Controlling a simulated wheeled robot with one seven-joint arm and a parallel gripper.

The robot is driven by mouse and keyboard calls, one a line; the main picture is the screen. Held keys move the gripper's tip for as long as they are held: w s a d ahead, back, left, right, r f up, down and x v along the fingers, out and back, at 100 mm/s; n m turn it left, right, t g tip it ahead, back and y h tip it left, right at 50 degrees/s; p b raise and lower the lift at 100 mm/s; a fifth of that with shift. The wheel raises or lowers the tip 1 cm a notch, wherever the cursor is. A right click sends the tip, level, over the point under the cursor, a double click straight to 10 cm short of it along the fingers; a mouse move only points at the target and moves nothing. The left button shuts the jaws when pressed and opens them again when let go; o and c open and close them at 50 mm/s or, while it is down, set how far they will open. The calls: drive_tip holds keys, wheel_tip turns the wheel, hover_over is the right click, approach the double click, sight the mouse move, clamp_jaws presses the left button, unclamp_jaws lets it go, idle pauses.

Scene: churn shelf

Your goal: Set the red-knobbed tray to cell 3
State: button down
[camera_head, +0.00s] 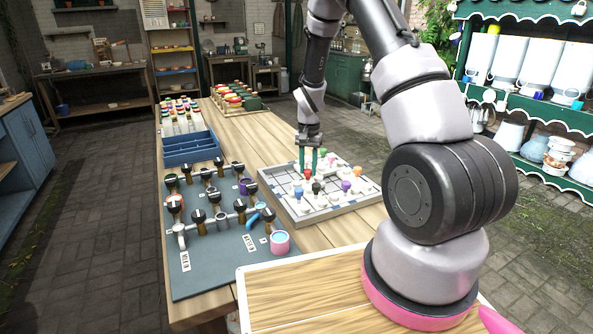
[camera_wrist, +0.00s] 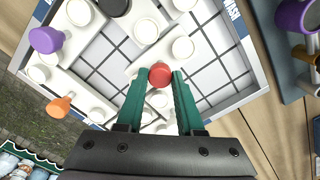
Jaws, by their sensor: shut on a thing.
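The red knob (camera_wrist: 160,75) of the red-knobbed tray sits between the green fingers of my gripper (camera_wrist: 158,80) in the wrist view. My gripper (camera_head: 308,168) is shut on this knob and points down over the grid board (camera_head: 275,187) in the head view. The white tray under the knob is partly hidden by my fingers, and I cannot tell whether it touches the board. White trays with a purple knob (camera_wrist: 46,40), an orange knob (camera_wrist: 58,106) and a black knob (camera_wrist: 115,5) stand close by. I can read no cell numbers.
Bare grid cells (camera_wrist: 105,55) show beside the held tray. The board has a raised rim. A blue-grey panel (camera_head: 225,262) with pipes and black-handled valves lies to its left, with a pink cup (camera_head: 280,242). A blue crate (camera_head: 190,148) stands behind the panel.

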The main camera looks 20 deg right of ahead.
drive_tip(key=d, duration=0.3)
drive_tip(key=w+d, duration=0.1)
drive_tip(key=d, duration=0.3)
drive_tip(key=shift+w, duration=0.2)
drive_tip(key=c, duration=0.5)
unclamp_jaws()
drive_tip(key=shift+r, duration=0.1)
wheel_tip(320, 180, up, 11)
drive_tip(key=shift+f, duration=0.15)
